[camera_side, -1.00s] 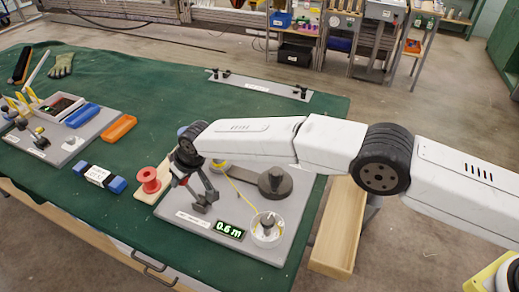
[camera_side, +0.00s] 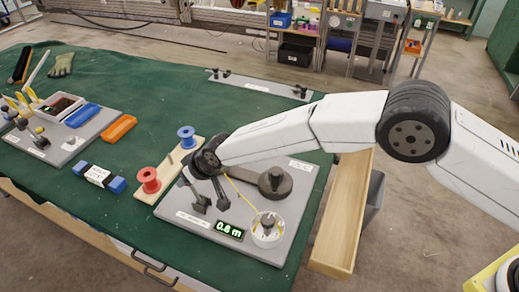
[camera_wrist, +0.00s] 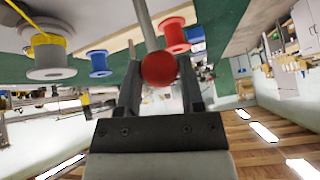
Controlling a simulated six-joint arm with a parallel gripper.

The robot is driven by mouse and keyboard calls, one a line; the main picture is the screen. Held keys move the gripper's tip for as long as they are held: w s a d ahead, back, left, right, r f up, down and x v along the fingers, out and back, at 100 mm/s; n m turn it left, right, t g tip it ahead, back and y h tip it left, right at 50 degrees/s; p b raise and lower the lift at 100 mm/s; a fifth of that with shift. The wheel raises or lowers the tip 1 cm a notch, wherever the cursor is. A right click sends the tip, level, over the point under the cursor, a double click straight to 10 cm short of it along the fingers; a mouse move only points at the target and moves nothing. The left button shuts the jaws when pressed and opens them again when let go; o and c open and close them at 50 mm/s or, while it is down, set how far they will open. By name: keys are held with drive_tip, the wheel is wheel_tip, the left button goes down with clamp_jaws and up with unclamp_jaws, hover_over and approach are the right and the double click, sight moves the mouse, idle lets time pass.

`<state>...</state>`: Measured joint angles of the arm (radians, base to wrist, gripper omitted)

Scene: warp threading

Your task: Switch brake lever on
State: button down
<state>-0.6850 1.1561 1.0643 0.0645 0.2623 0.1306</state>
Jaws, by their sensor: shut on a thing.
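The brake lever shows in the wrist view as a grey rod with a red ball knob (camera_wrist: 159,69). The knob sits between the two fingers of my gripper (camera_wrist: 159,85), which is shut on it. In the side view my gripper (camera_side: 210,202) is low over the left part of the grey base plate (camera_side: 190,226); the lever is hidden there. A display (camera_side: 230,230) on the plate reads 0.8 m.
A red spool (camera_side: 149,181) and a blue spool (camera_side: 187,138) stand on a wooden board just left of the plate. A wooden tray (camera_side: 338,230) is at the right.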

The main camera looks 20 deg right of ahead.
drive_tip(key=shift+d+t+y, duration=0.4)
drive_tip(key=shift+d+t, duration=0.35)
drive_tip(key=shift+t, duration=0.05)
drive_tip(key=shift+s+d+r+y, duration=0.1)
drive_tip(key=shift+s+d+y, duration=0.1)
drive_tip(key=shift+s+y, duration=0.45)
drive_tip(key=shift+s+d+f, duration=0.4)
drive_tip(key=shift+s+d, duration=0.3)
drive_tip(key=shift+s, duration=0.05)
drive_tip(key=shift+s+d+f, duration=0.45)
drive_tip(key=shift+s+d, duration=0.3)
drive_tip(key=shift+s+d+f, duration=0.4)
drive_tip(key=shift+s+d, duration=0.3)
drive_tip(key=shift+s, duration=0.05)
drive_tip(key=shift+c, duration=1.2)
unclamp_jaws()
drive_tip(key=shift+a+r, duration=0.15)
drive_tip(key=shift+r, duration=0.1)
